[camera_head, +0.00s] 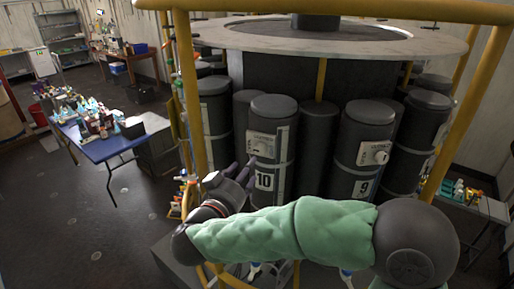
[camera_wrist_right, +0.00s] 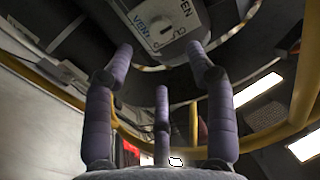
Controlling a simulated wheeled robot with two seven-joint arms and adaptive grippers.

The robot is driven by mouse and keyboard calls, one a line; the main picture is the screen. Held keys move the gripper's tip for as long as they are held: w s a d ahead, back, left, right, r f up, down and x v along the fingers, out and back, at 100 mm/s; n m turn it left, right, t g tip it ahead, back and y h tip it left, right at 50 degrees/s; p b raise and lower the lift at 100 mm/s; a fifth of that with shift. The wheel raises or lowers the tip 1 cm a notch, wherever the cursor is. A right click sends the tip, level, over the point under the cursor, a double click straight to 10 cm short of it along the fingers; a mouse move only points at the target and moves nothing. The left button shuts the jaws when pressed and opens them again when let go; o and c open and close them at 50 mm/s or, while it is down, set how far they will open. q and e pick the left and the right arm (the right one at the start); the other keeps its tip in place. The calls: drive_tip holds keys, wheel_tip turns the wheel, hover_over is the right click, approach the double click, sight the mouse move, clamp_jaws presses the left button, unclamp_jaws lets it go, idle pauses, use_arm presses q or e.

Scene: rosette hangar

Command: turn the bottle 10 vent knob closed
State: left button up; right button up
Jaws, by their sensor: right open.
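Bottle 10 (camera_head: 273,113) is a dark grey upright cylinder near the middle of the head view, with the number 10 on its front. Its pale vent plate (camera_head: 262,142) faces me; the knob is too small to make out clearly there. In the right wrist view the vent plate (camera_wrist_right: 152,14) is at the top, with "VENT" and "OPEN" lettering and a grey knob (camera_wrist_right: 178,46) at its lower edge. My right gripper (camera_head: 243,172) is just below and left of the plate. Its three purple-grey fingers (camera_wrist_right: 160,58) are spread and empty, apart from the knob. My left gripper is not in view.
Yellow railing (camera_head: 340,9) crosses above and in front of the bottles. A blue table (camera_head: 100,149) with many small items stands left. Dark floor (camera_head: 60,220) lies open there.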

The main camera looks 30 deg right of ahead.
sight(259, 152)
drive_tip(key=p+x, duration=0.1)
drive_tip(key=x, duration=0.8)
drive_tip(key=shift+w+d, duration=0.15)
drive_tip(key=shift+w, duration=0.1)
drive_tip(key=shift+s, duration=0.1)
clamp_jaws()
